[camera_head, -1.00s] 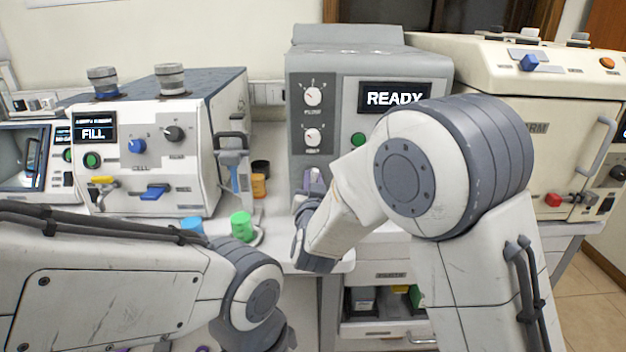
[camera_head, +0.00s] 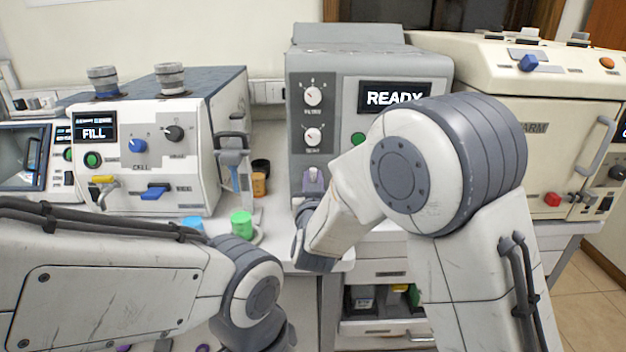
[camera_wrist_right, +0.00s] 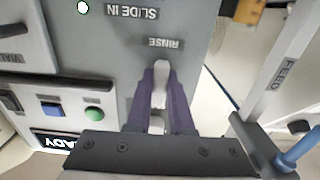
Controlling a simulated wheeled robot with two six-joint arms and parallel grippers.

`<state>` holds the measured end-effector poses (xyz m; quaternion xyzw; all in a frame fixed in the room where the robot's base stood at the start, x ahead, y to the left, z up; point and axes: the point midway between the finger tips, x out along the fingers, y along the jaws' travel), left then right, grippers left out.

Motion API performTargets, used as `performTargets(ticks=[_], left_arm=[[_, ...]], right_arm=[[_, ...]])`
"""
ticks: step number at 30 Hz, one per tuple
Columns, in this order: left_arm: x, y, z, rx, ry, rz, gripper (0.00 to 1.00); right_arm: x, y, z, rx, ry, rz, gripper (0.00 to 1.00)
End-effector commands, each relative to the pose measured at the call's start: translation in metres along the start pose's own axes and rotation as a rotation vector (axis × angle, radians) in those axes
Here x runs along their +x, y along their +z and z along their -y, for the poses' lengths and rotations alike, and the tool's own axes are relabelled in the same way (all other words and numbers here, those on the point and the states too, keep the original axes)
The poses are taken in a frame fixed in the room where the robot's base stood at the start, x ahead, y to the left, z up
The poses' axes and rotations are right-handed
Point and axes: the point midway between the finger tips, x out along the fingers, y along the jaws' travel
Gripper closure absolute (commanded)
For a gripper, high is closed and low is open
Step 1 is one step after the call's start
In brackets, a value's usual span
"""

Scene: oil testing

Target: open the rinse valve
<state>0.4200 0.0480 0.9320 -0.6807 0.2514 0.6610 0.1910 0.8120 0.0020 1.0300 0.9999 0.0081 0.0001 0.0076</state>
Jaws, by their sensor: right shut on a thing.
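The rinse valve shows in the right wrist view as a pale lever (camera_wrist_right: 160,75) beside the RINSE label, on the front of the grey machine (camera_head: 352,150) with the READY display. My right gripper (camera_wrist_right: 161,100) has its two purple fingers closed on the lever, one on each side. In the head view my right gripper (camera_head: 313,181) is at the lower left of the machine's front, and the lever itself cannot be made out there. My left arm comes in at the lower left, but its gripper is out of view.
A cream machine with a FILL display (camera_head: 95,133) stands at the left. A large cream machine (camera_head: 560,140) stands at the right.

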Motion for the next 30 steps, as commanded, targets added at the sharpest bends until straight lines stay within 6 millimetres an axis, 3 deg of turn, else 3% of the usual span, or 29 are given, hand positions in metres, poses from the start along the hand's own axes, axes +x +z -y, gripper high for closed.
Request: performTargets(ticks=[1, 3, 14, 30], left_arm=[[0.0, 0.0, 0.0, 0.0, 0.0, 0.0, 0.5], [0.0, 0.0, 0.0, 0.0, 0.0, 0.0, 0.5], [0.001, 0.0, 0.0, 0.0, 0.0, 0.0, 0.5], [0.012, 0.001, 0.001, 0.0, 0.0, 0.0, 0.5]], right_arm=[[-0.001, 0.002, 0.0, -0.004, -0.001, 0.005, 0.69], [-0.001, 0.002, 0.0, -0.003, -0.001, 0.004, 0.5], [-0.004, 0.001, 0.001, -0.001, -0.001, 0.001, 0.5], [-0.095, 0.001, 0.001, -0.001, -0.004, 0.002, 0.5]])
